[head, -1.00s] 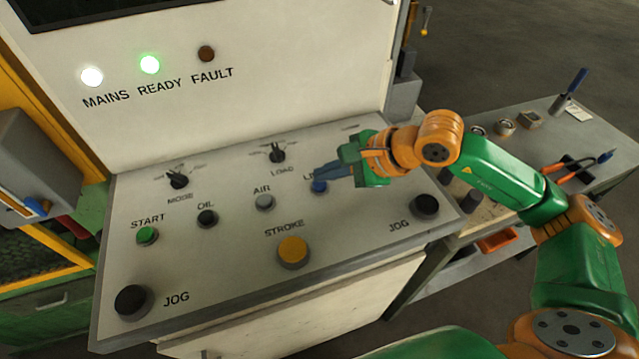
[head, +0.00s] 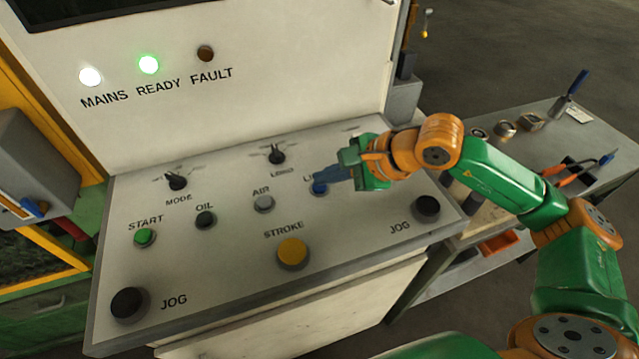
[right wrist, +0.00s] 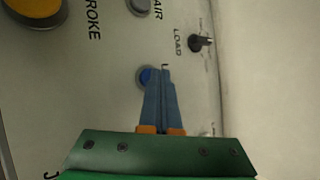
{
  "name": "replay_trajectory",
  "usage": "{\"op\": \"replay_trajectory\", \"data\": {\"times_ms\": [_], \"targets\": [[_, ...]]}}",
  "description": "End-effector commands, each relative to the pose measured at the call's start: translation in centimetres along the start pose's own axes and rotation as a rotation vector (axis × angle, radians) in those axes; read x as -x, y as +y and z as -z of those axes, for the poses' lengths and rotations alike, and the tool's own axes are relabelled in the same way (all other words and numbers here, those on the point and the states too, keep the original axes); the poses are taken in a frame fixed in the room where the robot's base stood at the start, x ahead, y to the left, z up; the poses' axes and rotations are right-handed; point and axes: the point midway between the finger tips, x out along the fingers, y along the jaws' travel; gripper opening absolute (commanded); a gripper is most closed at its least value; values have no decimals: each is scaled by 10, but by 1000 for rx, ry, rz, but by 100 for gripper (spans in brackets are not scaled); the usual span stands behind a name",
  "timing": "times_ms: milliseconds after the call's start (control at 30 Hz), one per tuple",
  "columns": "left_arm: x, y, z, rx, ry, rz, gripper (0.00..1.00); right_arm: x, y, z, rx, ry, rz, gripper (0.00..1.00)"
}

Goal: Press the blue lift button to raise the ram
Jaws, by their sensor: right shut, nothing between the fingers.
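The blue lift button (head: 320,188) is on the sloped console, right of the AIR button; its label is partly covered by my right gripper. My right gripper (head: 317,177) is shut and empty, its blue fingers reaching left over the panel with the tips at the button's upper edge. In the right wrist view the blue button (right wrist: 146,76) shows just left of the closed fingertips (right wrist: 160,72). I cannot tell whether the tips touch it. My left gripper is not clearly seen.
Close by are the grey AIR button (head: 263,204), LOAD switch (head: 277,155), yellow STROKE button (head: 292,253) and right black JOG button (head: 426,208). The READY lamp (head: 149,65) glows green. A side table (head: 535,150) with tools stands right. A small unclear blue piece (head: 36,208) shows left.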

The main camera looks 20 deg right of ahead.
Motion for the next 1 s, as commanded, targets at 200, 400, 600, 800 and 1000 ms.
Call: {"op": "replay_trajectory", "data": {"times_ms": [200, 400, 600, 800, 1000], "targets": [[-3, 0, 0, 0, 0, 0, 0, -2, 1, 1, 0, 0, -1, 0], [-2, 0, 0, 0, 0, 0, 0, -1, 1, 1, 0, 0, -1, 0], [1, 0, 0, 0, 0, 0, 0, 2, -2, -2, 0, 0, -1, 0], [8, 0, 1, 0, 0, 0, 0, 10, -8, -8, 0, 0, -1, 0], [7, 0, 1, 0, 0, 0, 0, 10, -8, -8, 0, 0, -1, 0]]}}
